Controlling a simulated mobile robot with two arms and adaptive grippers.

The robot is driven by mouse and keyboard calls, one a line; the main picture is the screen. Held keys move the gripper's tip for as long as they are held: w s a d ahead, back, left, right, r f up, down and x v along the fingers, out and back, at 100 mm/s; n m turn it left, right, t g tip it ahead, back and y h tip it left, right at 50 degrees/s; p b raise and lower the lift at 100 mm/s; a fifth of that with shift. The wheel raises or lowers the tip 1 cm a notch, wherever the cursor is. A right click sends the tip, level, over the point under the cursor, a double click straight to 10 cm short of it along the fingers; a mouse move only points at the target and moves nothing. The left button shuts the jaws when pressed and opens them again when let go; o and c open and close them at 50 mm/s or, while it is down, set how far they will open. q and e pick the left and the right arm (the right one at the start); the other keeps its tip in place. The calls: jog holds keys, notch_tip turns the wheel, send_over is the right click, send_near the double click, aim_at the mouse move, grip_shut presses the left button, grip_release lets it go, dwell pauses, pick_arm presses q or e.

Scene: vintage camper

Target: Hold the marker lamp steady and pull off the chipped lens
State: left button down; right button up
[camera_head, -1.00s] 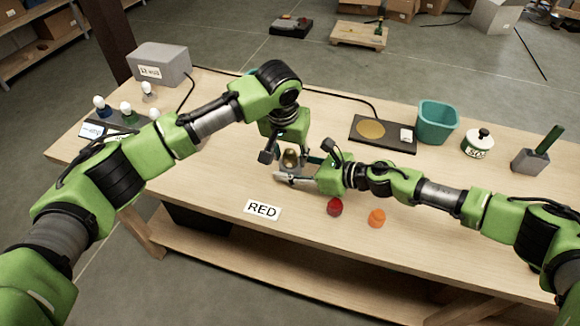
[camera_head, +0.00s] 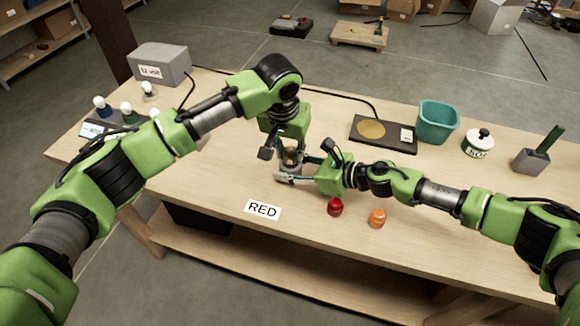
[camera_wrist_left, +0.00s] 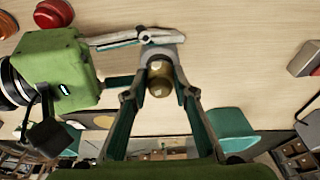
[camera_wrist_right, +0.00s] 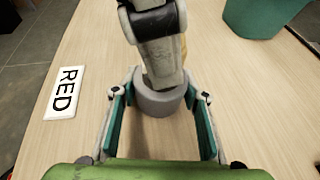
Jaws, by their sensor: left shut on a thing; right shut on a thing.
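The marker lamp's grey round base (camera_wrist_right: 160,101) stands on the bench, between the fingers of my right gripper (camera_wrist_right: 160,95), which is shut on it from the side. A brownish-gold, domed lens (camera_wrist_left: 160,78) sits over the base; it also shows in the head view (camera_head: 291,157). My left gripper (camera_wrist_left: 160,68) reaches down from above and is shut on this lens, fingers on both sides. The chip is not visible. My left gripper hides most of the lens in the right wrist view. I cannot tell whether lens and base still touch.
A red lens (camera_head: 335,207) and an orange lens (camera_head: 377,218) lie near the front edge, beside a RED label (camera_head: 263,209). Behind are a black plate (camera_head: 365,140), teal bin (camera_head: 437,123), white pot (camera_head: 478,144) and grey block (camera_head: 530,161). A 12-volt box (camera_head: 160,66) stands left.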

aim_at(292, 146)
pick_arm(q)
jog(key=shift+w+v, duration=0.2)
jog(key=shift+v, duration=0.75)
jog(key=shift+r, duration=0.15)
jog(key=shift+w+v, duration=0.2)
jog(key=shift+v, duration=0.75)
jog(key=shift+w+v, duration=0.25)
jog(key=shift+v, duration=0.7)
jog(key=shift+d+r, duration=0.1)
jog(key=shift+d, duration=0.1)
pick_arm(e)
jog(key=o, duration=1.4)
jog(key=shift+d, duration=0.1)
jog(key=v, duration=1.1)
jog(key=shift+s, duration=0.1)
jog(key=shift+s+d+r, duration=0.15)
jog(key=shift+s+d, duration=0.05)
jog(key=shift+d, duration=0.15)
